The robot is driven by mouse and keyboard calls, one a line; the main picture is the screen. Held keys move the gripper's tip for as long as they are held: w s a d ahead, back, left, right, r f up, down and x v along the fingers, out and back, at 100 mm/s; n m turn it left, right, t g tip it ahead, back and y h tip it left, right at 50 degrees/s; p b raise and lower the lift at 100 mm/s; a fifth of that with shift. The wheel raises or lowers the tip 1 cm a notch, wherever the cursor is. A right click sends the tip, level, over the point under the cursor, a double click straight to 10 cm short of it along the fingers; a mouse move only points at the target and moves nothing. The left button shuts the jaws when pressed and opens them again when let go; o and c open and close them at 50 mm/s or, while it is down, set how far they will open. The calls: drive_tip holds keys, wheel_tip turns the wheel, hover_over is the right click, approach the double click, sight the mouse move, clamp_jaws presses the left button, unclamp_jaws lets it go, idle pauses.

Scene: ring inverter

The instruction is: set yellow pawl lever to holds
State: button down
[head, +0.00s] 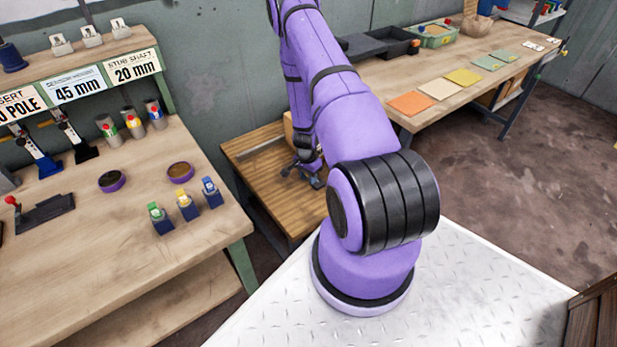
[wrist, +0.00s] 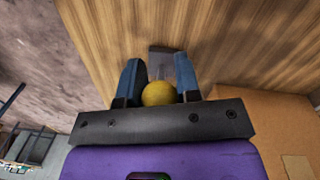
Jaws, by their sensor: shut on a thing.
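A round yellow knob (wrist: 159,94) sits between the two blue-grey fingers of my gripper (wrist: 158,72) in the wrist view. I take it for the end of the yellow pawl lever. My gripper is shut on it. A flat grey metal piece (wrist: 161,59) shows just beyond the knob against wood; whether it belongs to the lever I cannot tell. In the head view my gripper (head: 306,172) is small, low over the small wooden table, partly hidden by my arm. The lever and its setting cannot be made out there.
The small wooden table (head: 252,160) stands between the left workbench (head: 110,235) and the right bench (head: 375,95). A cardboard box (wrist: 275,125) is close beside my gripper in the wrist view. The left bench holds cups, blocks and levers. Open floor (head: 500,190) lies to the right.

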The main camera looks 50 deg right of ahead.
drive_tip(key=shift+d, duration=0.1)
drive_tip(key=shift+s+d+r+t+y, duration=0.15)
drive_tip(key=shift+d+r+y, duration=0.15)
drive_tip(key=shift+d+y, duration=0.35)
drive_tip(key=shift+s+d+r+t+y, duration=0.15)
drive_tip(key=shift+d+r+y, duration=0.15)
drive_tip(key=shift+y, duration=0.55)
drive_tip(key=d+y, duration=0.2)
drive_tip(key=y, duration=0.1)
drive_tip(key=shift+s+d+r+t, duration=0.1)
drive_tip(key=shift+s+r+t, duration=0.1)
drive_tip(key=shift+t, duration=0.2)
drive_tip(key=shift+s+d, duration=0.25)
drive_tip(key=shift+d, duration=0.95)
drive_tip(key=shift+s+d+f, duration=0.25)
drive_tip(key=shift+d+f, duration=0.1)
drive_tip(key=shift+d, duration=0.3)
drive_tip(key=shift+s, duration=0.1)
drive_tip(key=c, duration=0.8)
unclamp_jaws()
